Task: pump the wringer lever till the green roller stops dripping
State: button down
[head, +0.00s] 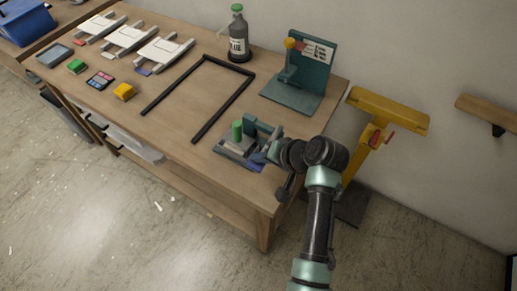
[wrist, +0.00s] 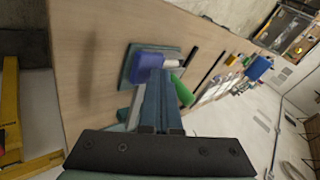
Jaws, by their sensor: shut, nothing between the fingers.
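The wringer (head: 228,148) sits near the front right corner of the wooden bench, with the upright green roller (head: 237,130) on it. A teal upright part stands at its right; I cannot tell whether this is the lever. My gripper (head: 271,152) is at the wringer's right side, partly hidden by my wrist. In the wrist view my gripper's fingers (wrist: 157,78) are together and empty, pointing at the wringer's base (wrist: 127,68). The green roller (wrist: 182,90) shows just right of them. A blue piece (wrist: 143,66) lies beyond the tips. Contact and drips cannot be made out.
A black frame (head: 178,82) lies on the bench (head: 185,125) left of the wringer. A teal stand (head: 308,65) and a grey bottle (head: 238,40) are behind. A yellow stand (head: 385,108) is right of the bench. Colored blocks and white racks are at left.

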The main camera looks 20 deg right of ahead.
dwell(0.7)
jog(key=shift+w+d+r+p, duration=0.15)
jog(key=shift+d+r+p, duration=0.05)
jog(key=shift+r+p, duration=0.6)
jog(key=shift+w+d+r+p, duration=0.2)
jog(key=shift+r+p, duration=0.45)
jog(key=shift+r, duration=0.35)
jog(key=shift+w+d+r+p, duration=0.1)
jog(key=shift+d+r+p, duration=0.1)
jog(key=shift+r+p, duration=0.6)
jog(key=shift+r, duration=0.25)
jog(key=r+p, duration=0.2)
jog(key=r, duration=0.1)
jog(key=d+r+p, duration=0.1)
jog(key=shift+w+r, duration=0.3)
jog(key=shift+w, duration=0.1)
